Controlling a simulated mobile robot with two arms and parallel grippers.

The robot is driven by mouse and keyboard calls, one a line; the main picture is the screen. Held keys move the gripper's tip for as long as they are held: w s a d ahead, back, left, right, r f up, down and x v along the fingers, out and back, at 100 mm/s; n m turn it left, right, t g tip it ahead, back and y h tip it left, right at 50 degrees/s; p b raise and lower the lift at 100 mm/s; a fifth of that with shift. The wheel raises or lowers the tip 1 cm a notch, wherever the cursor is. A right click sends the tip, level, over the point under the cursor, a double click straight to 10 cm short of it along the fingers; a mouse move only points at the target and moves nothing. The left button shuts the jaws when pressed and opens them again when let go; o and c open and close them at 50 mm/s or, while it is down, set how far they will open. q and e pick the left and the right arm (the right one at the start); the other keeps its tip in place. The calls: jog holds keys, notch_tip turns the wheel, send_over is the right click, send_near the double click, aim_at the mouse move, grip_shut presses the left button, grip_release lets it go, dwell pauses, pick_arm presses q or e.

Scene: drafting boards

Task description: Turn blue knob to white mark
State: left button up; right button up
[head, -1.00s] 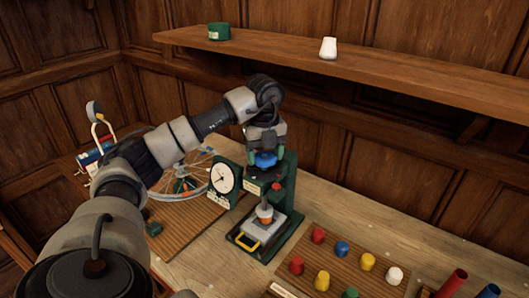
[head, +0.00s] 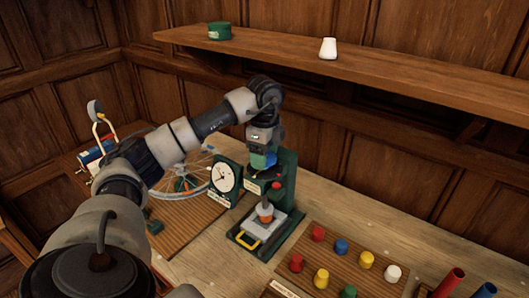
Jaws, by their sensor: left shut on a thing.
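The blue knob (head: 258,161) sits on top of the green press-like device (head: 287,195) in the middle of the head view. My left gripper (head: 263,158) comes down on it from above and is shut on it. The fingers hide part of the knob. I cannot make out the white mark at this size. My right gripper is not in view.
A white dial (head: 223,178) stands left of the knob, and an orange-and-white piece (head: 265,211) sits below it. A board with several coloured pegs (head: 322,274) lies front right. A wheel (head: 190,175) is at left. A shelf (head: 400,72) runs behind.

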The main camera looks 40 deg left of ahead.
pick_arm(q)
jog(key=shift+a+r+n, duration=0.1)
jog(key=shift+r+n, duration=0.1)
jog(key=shift+n, duration=0.3)
jog(key=o, duration=0.9)
jog(key=shift+f, duration=0.1)
jog(key=shift+o, duration=0.2)
jog(key=shift+r, duration=0.25)
notch_tip(320, 180, up, 5)
jog(key=shift+f+b, duration=0.15)
jog(key=shift+b, duration=0.45)
jog(key=shift+r+p, duration=0.95)
jog(key=shift+r, duration=1.85)
